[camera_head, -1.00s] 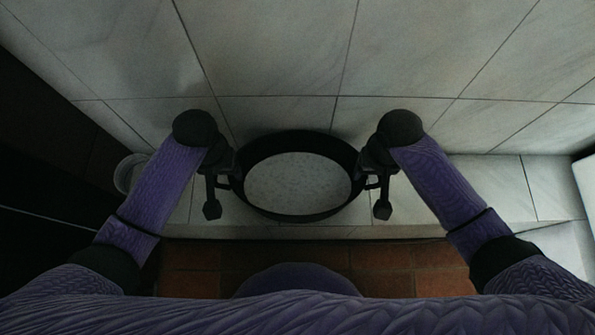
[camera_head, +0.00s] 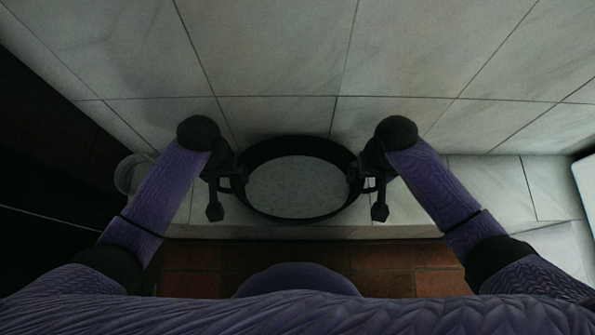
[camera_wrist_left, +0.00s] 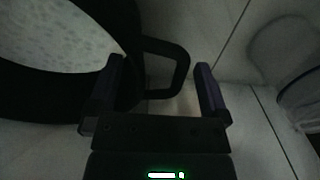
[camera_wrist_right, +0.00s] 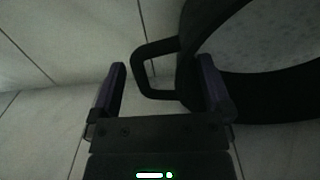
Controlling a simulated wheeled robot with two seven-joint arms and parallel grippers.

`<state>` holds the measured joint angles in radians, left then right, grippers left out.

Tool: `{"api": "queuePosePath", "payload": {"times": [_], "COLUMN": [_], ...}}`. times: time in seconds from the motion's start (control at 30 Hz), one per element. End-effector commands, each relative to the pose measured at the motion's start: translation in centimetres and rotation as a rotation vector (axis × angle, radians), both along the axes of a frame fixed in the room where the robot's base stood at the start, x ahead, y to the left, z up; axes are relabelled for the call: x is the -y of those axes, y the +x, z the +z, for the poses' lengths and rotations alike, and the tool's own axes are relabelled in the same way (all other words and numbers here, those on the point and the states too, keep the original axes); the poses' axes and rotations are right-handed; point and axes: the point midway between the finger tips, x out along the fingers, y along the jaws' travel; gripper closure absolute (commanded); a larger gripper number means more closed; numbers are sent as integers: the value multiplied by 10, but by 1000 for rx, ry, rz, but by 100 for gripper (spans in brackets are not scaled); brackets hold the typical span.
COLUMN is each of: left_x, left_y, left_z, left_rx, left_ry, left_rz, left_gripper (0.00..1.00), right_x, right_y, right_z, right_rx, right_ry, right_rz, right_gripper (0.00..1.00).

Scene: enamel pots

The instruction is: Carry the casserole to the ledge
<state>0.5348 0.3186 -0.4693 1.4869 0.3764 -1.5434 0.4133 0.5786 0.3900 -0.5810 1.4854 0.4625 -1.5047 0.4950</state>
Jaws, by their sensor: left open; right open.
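The casserole (camera_head: 297,217) is a wide dark pot with a pale speckled inside. It sits upright on the pale ledge (camera_head: 410,215) by the tiled wall in the head view. My left gripper (camera_head: 233,174) is open at its left handle; in the left wrist view the handle loop (camera_wrist_left: 183,68) lies between the spread fingers. My right gripper (camera_head: 365,174) is open at the right handle; in the right wrist view that loop (camera_wrist_right: 140,72) shows between its spread fingers. Both wrist views are dim, and the contact under the pot is hidden.
A clear glass-like container (camera_head: 129,174) stands on the ledge to the left, near my left forearm. The tiled wall (camera_head: 290,60) rises close behind the casserole. A reddish tiled floor (camera_head: 400,257) lies below the front edge.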

Motion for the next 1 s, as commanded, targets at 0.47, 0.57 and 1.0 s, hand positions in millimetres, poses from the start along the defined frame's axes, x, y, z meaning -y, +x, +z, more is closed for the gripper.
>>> {"api": "queuePosePath", "payload": {"times": [0.47,0.57,1.0], "left_x": [-1,0,0], "left_y": [4,4,3], "left_z": [106,117,119], "left_rx": [6,3,-1], "left_ry": [1,1,1], "left_rz": [0,-1,0], "left_gripper": [0,0,0], "right_x": [-1,-1,-1], "right_y": [0,0,3], "right_z": [0,0,99], "right_rx": [0,0,4], "right_ry": [2,2,2], "right_rz": [0,0,1], "right_gripper": [0,0,0]}}
